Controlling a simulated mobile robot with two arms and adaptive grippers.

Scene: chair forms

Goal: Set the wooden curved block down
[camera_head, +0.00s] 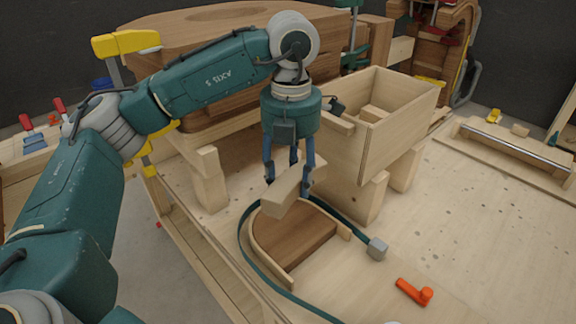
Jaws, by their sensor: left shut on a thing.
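My left gripper (289,184) points down over the workbench and is shut on a light wooden block (285,191). The block is held tilted above the back of a darker brown wooden panel (296,241) with a pale curved rim. From this view I cannot tell whether the block touches the panel or rim below it. The block's curve is hard to make out. The panel lies on the workbench (460,240), with a dark green strap (253,258) looped around it. My right gripper is not in view.
An open wooden box (403,130) on legs stands just right of my gripper. A grey strap block (377,248) and an orange handle (414,292) lie at the right. Large curved wooden forms (205,30) stack behind.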

